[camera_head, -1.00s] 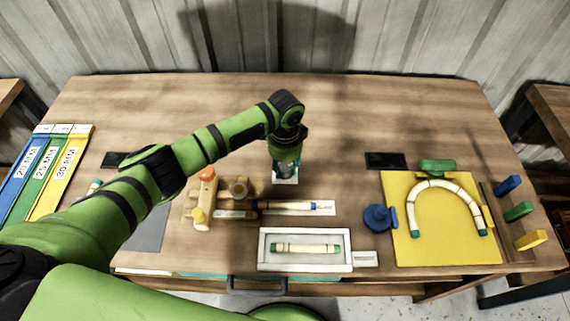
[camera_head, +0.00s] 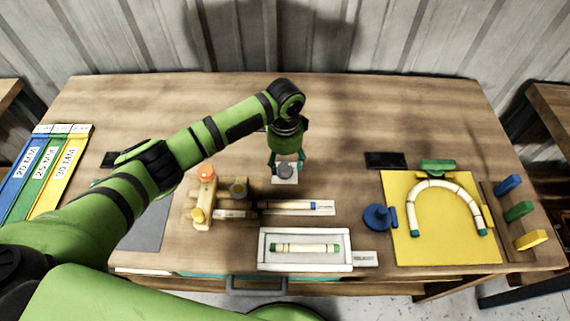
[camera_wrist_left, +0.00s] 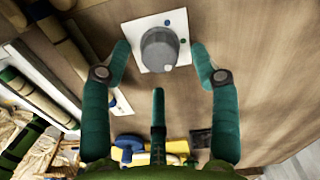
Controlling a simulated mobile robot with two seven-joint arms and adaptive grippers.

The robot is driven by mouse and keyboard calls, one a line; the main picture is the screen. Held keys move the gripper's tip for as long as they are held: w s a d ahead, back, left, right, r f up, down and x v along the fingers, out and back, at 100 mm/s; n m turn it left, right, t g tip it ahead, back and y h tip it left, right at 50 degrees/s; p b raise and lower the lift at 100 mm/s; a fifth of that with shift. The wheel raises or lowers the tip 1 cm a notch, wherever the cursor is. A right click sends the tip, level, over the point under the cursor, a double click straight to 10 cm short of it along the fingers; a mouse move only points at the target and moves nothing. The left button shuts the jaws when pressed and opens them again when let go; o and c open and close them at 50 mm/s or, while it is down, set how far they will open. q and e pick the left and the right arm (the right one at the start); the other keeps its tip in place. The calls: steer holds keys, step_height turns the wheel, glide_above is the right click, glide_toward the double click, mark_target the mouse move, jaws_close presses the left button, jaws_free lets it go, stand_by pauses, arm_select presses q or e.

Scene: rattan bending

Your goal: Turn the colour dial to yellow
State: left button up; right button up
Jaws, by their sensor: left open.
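The colour dial is a grey round knob (camera_wrist_left: 159,48) on a white square plate (camera_wrist_left: 139,29). In the wrist view the plate has a small blue dot (camera_wrist_left: 167,22) and a green dot (camera_wrist_left: 183,41); I see no yellow dot. In the head view the knob (camera_head: 285,170) is small and its pointing direction cannot be told. My left gripper (camera_head: 286,162) is open over the plate. Its green fingertips (camera_wrist_left: 160,46) stand on either side of the knob, with a visible gap on each side. My right gripper is not in view.
A wooden jig (camera_head: 205,200) and rattan pieces on a pale strip (camera_head: 297,207) lie in front of the dial. A white tray (camera_head: 262,250) is nearer. A yellow board (camera_head: 450,240) with a bent rattan arch is right. The table behind the dial is clear.

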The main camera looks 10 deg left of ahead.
mark_target(285, 167)
arm_select(q)
step_height(285, 167, up, 9)
stand_by(0.3)
steer(key=shift+s, duration=0.1)
stand_by(0.4)
